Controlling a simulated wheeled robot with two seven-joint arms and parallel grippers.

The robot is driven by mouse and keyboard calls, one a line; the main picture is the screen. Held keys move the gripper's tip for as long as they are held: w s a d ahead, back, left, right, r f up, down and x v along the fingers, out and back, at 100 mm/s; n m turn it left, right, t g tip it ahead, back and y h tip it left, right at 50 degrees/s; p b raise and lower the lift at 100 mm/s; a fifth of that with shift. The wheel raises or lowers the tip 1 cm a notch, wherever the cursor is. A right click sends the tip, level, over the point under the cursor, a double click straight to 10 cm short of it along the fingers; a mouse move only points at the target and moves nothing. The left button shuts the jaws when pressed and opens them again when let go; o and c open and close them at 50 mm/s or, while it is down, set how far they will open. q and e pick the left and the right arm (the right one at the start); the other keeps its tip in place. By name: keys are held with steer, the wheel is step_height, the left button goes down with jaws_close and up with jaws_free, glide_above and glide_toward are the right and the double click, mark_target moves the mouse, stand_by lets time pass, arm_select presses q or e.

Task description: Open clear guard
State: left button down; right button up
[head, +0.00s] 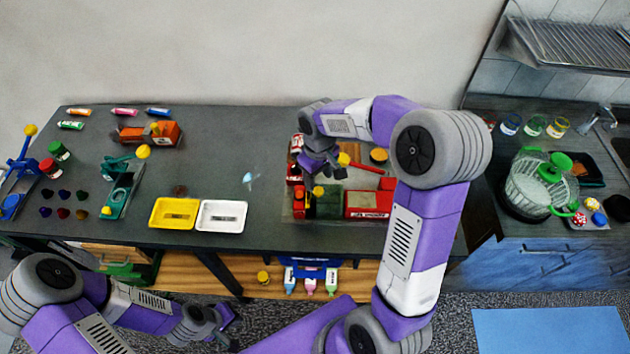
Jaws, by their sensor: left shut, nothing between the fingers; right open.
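A red and green station (368,204) with a red bar and yellow knobs stands on the right part of the dark table. I cannot make out the clear guard for certain; my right arm covers part of this station. My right gripper (325,170) is open, over the left part of the station, near a yellow knob (318,191). Whether it touches anything is too small to tell. My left gripper (220,324) is shut and empty, low in front of the table at the lower left.
A yellow tray (155,214) and a white tray (202,223) lie left of the station. The table's back middle is clear.

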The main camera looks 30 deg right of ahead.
mark_target(318, 190)
step_height(318, 190, down, 5)
steer(key=shift+s, duration=0.1)
stand_by(0.3)
jaws_close()
